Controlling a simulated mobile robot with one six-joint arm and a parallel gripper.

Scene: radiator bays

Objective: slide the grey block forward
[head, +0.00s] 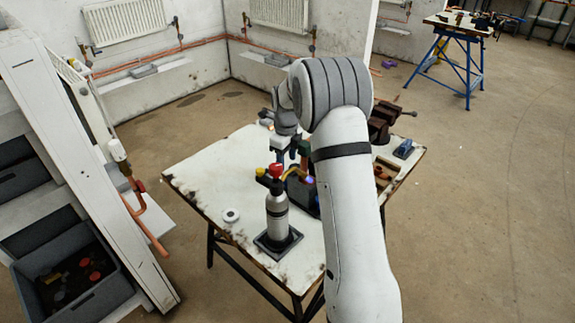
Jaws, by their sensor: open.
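My gripper (286,156) is above the middle of the white-topped workbench (205,180), pointing down with its jaws open. It looks small and is partly screened by my arm. A dark grey block-like thing (301,194) stands on the bench below and slightly right of the gripper, partly hidden by a gas torch (277,212) and my arm. I cannot tell for sure that it is the grey block. No contact between gripper and block can be made out.
The torch stands upright on a dark square base at the bench's front, with a bluish glow at its nozzle. A vice (384,122) and a blue tool (404,149) are at the right. The bench's left part is clear.

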